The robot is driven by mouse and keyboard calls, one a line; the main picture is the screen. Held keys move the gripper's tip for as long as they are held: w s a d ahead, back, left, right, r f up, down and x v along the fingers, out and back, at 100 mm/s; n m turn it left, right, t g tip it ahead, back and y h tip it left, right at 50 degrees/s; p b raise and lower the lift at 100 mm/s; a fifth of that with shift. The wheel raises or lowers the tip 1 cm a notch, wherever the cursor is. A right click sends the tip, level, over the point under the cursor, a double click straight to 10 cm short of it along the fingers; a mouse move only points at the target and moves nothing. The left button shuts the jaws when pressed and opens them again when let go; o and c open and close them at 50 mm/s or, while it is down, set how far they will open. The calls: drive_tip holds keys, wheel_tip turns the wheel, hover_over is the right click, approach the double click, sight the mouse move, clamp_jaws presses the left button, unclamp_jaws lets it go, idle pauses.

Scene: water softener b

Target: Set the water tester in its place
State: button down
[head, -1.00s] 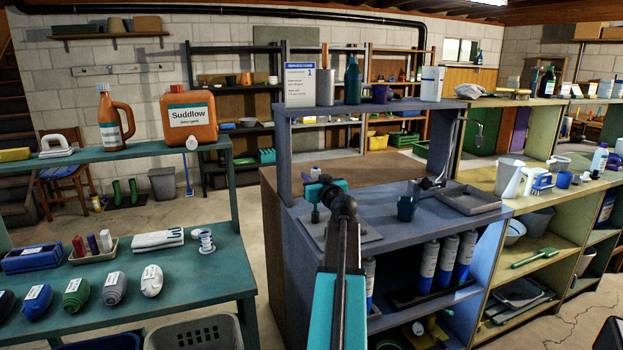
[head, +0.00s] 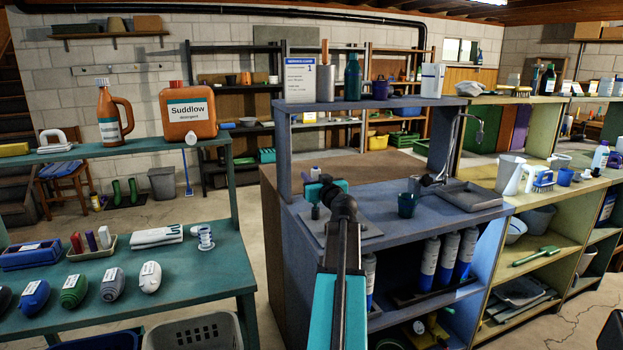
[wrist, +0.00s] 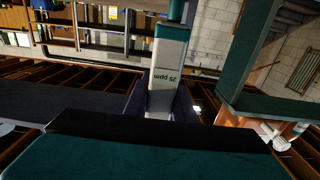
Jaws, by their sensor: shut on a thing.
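The water tester (wrist: 168,75) is a pale, slim stick with a teal end and a label reading 25 ppm, upside down in the wrist view. My gripper (wrist: 166,103) is shut on its lower part there. In the head view my gripper (head: 326,187) is over the left part of the blue-grey bench (head: 400,240), above a flat grey plate (head: 350,235). The tester itself is hard to make out in the head view. I cannot tell which spot is its place.
A dark teal cup (head: 406,205) stands right of my gripper, with a grey tray (head: 470,197) farther right. The raised shelf (head: 400,103) behind holds a sign (head: 300,80), bottles and a white canister (head: 432,80). A green table (head: 190,265) is at left.

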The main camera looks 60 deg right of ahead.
drive_tip(key=shift+f+b, duration=0.7)
drive_tip(key=shift+b, duration=0.2)
drive_tip(key=c, duration=1.4)
unclamp_jaws()
drive_tip(key=shift+s+a, duration=0.15)
drive_tip(key=shift+s, duration=0.05)
drive_tip(key=shift+b+v, duration=0.65)
drive_tip(key=shift+v, duration=6.1)
drive_tip(key=shift+r, duration=0.1)
drive_tip(key=shift+r, duration=0.1)
